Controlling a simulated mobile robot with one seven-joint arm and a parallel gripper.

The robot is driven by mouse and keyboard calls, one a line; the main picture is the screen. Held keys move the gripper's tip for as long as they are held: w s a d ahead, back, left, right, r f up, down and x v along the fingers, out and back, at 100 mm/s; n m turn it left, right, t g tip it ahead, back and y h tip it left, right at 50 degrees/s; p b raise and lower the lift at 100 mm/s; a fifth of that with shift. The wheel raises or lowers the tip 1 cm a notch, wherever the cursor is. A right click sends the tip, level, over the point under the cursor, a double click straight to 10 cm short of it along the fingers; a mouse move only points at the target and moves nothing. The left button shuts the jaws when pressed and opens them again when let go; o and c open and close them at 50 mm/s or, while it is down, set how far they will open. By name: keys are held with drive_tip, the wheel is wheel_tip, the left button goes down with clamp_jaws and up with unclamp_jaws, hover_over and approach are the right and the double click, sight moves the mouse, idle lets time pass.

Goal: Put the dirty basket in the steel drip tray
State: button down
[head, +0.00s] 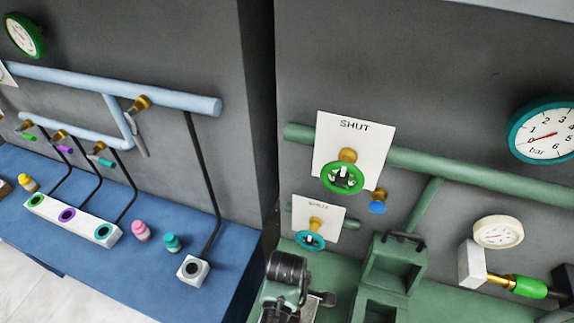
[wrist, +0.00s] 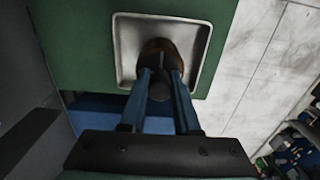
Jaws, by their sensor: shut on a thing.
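In the wrist view, my gripper (wrist: 160,76) points into the steel drip tray (wrist: 203,50), a square, light metal tray on a green surface. The blue fingers are shut on the dirty basket (wrist: 158,46), a dark brown, rounded thing with a dark round part between the fingers. The basket appears over or inside the tray, near its middle; I cannot tell whether it touches the tray floor. The fingers hide part of it. In the head view, part of my arm shows at the bottom, but the tray and basket are out of sight.
A green press block (head: 395,265) with a dark handle stands on the green bench right of my arm. Behind are a green pipe (head: 470,170), SHUT signs (head: 350,135) with handwheels, and gauges (head: 545,130). A blue bench (head: 130,260) with small bottles lies left.

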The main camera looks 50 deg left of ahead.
drive_tip(key=shift+f, duration=0.15)
drive_tip(key=c, duration=0.6)
unclamp_jaws()
wheel_tip(320, 180, up, 12)
drive_tip(key=shift+r, duration=0.2)
drive_tip(key=shift+f, duration=0.1)
idle(0.4)
